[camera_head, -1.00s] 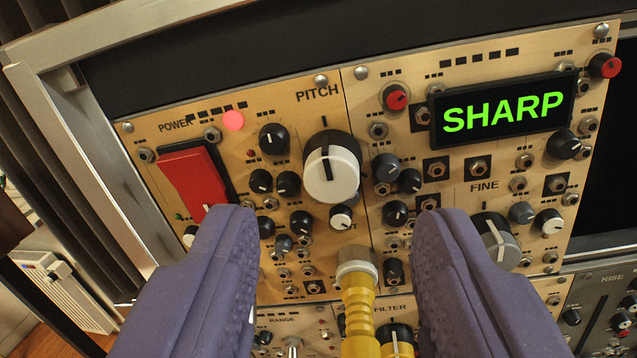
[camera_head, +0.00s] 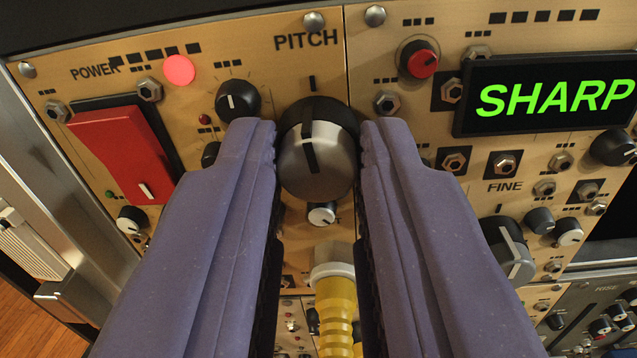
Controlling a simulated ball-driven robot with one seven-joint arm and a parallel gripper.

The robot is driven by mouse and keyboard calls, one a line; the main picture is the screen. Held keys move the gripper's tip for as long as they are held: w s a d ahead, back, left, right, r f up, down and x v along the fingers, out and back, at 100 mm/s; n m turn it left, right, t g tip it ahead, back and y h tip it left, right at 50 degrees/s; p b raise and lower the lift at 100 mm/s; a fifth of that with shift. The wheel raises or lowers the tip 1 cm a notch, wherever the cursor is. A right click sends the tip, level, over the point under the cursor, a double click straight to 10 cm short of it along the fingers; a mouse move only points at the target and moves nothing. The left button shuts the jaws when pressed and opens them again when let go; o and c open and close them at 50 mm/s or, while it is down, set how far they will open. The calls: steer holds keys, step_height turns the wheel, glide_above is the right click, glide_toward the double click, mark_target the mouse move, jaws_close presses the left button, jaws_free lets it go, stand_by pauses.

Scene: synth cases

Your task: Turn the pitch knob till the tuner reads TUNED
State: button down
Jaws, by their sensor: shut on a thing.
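The pitch knob (camera_head: 318,160), with a black skirt, a pale grey cap and a dark pointer line, sits on the tan panel under the word PITCH. Its pointer line stands nearly upright, leaning slightly left at the top, close below the panel's dark tick mark. My gripper (camera_head: 319,148) has its two purple padded fingers on either side of the knob, shut on it. The tuner display (camera_head: 553,97) at the upper right reads SHARP in green letters.
A red power switch (camera_head: 122,152) and a lit red lamp (camera_head: 179,70) are on the left. A small black knob (camera_head: 238,100) is close by the left fingertip. A yellow cable plug (camera_head: 335,300) sticks out below the knob, between my fingers. The fine knob (camera_head: 508,248) is at the lower right.

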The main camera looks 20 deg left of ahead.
steer(key=n+b, duration=0.2)
steer(key=shift+f+n, duration=0.2)
steer(key=shift+n, duration=0.1)
steer(key=shift+r+n, duration=0.2)
steer(key=shift+n, duration=0.1)
steer(key=c, duration=1)
jaws_free()
steer(key=s, duration=0.2)
steer(key=s+d, duration=0.1)
steer(key=s, duration=0.2)
steer(key=s+p, duration=0.1)
steer(key=s, duration=0.1)
steer(key=shift+s+d, duration=0.2)
steer(key=shift+s, duration=0.15)
